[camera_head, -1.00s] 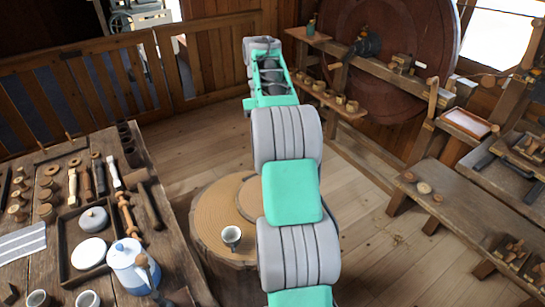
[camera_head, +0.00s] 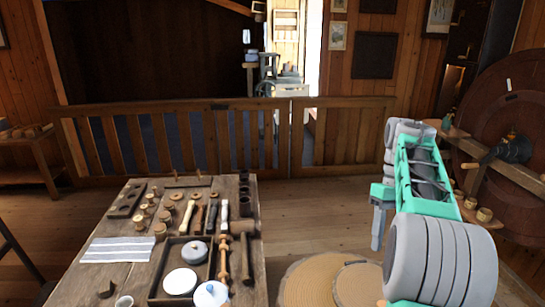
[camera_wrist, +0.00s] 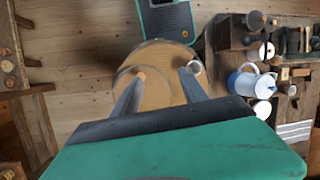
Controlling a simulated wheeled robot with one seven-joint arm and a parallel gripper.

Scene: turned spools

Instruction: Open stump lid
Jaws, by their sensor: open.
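The wooden stump (camera_wrist: 165,52) has a ringed tan top and stands on the floor below my gripper. In the head view, the stump (camera_head: 305,280) and lid (camera_head: 358,285) show at the bottom edge, partly cut off and covered by my arm.
A workbench (camera_head: 125,270) with spools, tools, a striped cloth (camera_head: 118,250) and a tray stands left of the stump. A white and blue jug (camera_wrist: 250,82) stands on it. A large wooden wheel (camera_head: 510,130) is at the right. Plank floor (camera_head: 300,215) lies clear behind.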

